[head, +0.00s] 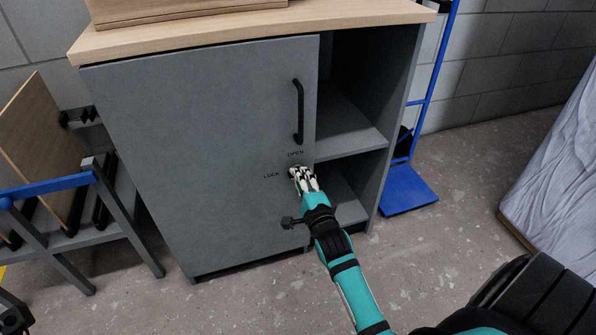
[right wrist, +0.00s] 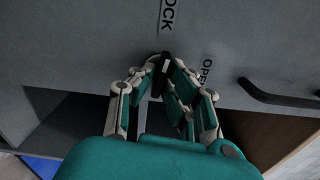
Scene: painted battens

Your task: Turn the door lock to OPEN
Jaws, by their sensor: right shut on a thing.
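The grey cabinet door (head: 200,150) is closed, with the words OPEN (head: 295,154) and LOCK (head: 271,175) beside its lock. My right gripper (head: 300,175) is at the lock, just below OPEN and right of LOCK. In the right wrist view its fingers (right wrist: 165,85) are shut on a small black lock knob (right wrist: 164,64). The knob's long side seems roughly in line with LOCK (right wrist: 167,15), and OPEN (right wrist: 206,71) is off to the right there. In the head view the fingers hide most of the knob. My left gripper is not seen.
A black bar handle (head: 299,112) is on the door above the lock. Open shelves (head: 350,138) are on the right. A blue hand truck (head: 408,190) stands right of the cabinet, and a rack with boards (head: 75,205) stands at the left.

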